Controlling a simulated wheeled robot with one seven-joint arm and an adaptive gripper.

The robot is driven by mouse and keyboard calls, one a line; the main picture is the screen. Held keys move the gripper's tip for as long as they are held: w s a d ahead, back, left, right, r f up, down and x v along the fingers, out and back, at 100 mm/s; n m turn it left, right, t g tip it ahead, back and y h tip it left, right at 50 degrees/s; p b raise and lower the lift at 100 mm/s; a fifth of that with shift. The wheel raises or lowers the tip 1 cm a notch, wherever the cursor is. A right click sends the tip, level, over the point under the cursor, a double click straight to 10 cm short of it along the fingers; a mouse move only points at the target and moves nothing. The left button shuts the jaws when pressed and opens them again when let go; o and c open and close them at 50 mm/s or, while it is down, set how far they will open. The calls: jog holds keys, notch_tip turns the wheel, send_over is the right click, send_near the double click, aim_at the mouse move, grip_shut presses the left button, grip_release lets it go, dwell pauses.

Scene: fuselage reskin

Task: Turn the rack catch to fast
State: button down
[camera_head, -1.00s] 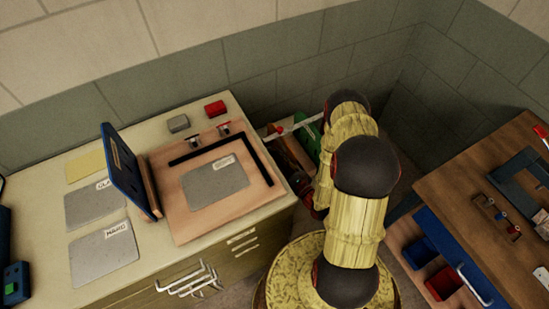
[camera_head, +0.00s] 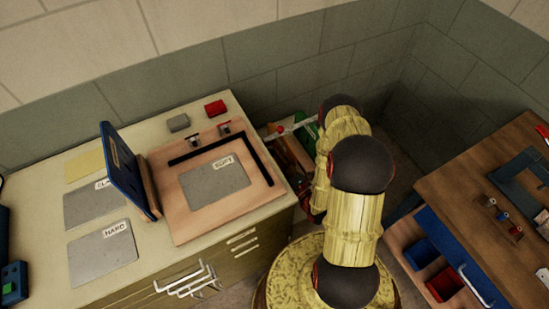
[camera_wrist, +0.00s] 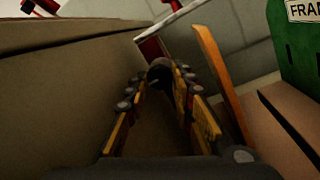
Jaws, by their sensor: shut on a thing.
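In the wrist view my gripper (camera_wrist: 165,85) reaches in beside a large brown panel. Its two fingers close on a dark round knob (camera_wrist: 160,71), which seems to be the rack catch's handle. A red piece (camera_wrist: 151,48) and a pale bar (camera_wrist: 172,18) lie just beyond the fingertips. In the head view a pale bar with a red part (camera_head: 284,131) crosses the gap right of the left bench. My arm covers my gripper there, and the catch's setting cannot be read.
A green panel (camera_wrist: 300,50) with a partly seen label and an orange upright board (camera_wrist: 220,80) stand close on the right. The left bench (camera_head: 150,255) carries labelled grey sheets and a blue tilted panel (camera_head: 121,168). A wooden bench (camera_head: 450,180) stands at the right.

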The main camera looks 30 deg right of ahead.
jog(key=c, duration=1.8)
grip_release()
jog(key=s+d, duration=0.1)
jog(key=s, duration=0.6)
jog(key=shift+s+f, duration=0.2)
jog(key=shift+f, duration=0.25)
